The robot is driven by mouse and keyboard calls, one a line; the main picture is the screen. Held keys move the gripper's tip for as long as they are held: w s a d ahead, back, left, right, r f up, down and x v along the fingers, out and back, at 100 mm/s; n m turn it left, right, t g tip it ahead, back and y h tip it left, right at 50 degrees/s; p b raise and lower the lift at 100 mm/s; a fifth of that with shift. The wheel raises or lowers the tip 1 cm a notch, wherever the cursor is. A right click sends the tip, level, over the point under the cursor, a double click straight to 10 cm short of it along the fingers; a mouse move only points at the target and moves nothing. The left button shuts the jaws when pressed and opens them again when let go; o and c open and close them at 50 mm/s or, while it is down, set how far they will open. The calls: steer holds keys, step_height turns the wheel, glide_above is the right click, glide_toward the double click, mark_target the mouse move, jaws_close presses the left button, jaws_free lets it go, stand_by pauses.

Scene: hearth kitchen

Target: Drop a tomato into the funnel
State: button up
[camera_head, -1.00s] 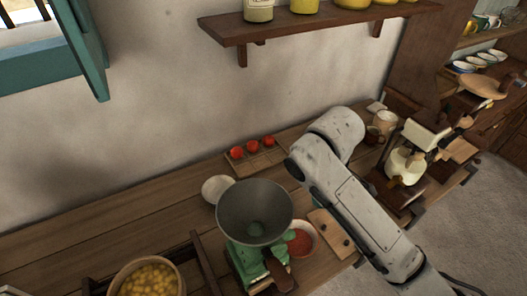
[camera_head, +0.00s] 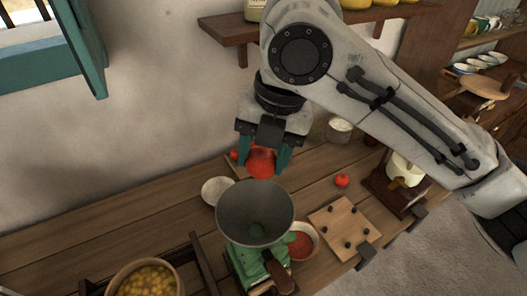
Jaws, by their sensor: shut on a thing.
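My gripper (camera_head: 263,158) is shut on a red tomato (camera_head: 261,164) between its green fingers. It holds the tomato above and just behind the grey funnel (camera_head: 238,212). The funnel is wide and open at the top, mounted on a green machine (camera_head: 245,262). Something green shows at the bottom of the funnel. Another tomato (camera_head: 234,154) shows at the left of the wooden tray (camera_head: 240,168), which is mostly hidden behind my gripper. One more tomato (camera_head: 342,180) lies on the counter to the right.
A bowl of red stuff (camera_head: 301,243) stands right of the machine, beside a board with dark pegs (camera_head: 336,222). A pale bowl (camera_head: 216,189) stands behind the funnel. A bowl of yellow pieces (camera_head: 148,283) is at front left. A shelf (camera_head: 225,30) with jars hangs above.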

step_height(320, 180, down, 6)
steer(key=b, duration=0.4)
steer(key=shift+r+b, duration=0.2)
steer(key=shift+b, duration=0.15)
steer(key=o, duration=1.1)
steer(key=shift+o, duration=0.2)
step_height(320, 180, up, 11)
steer(key=d, duration=0.2)
steer(key=shift+f+b, duration=0.2)
steer(key=shift+b, duration=0.25)
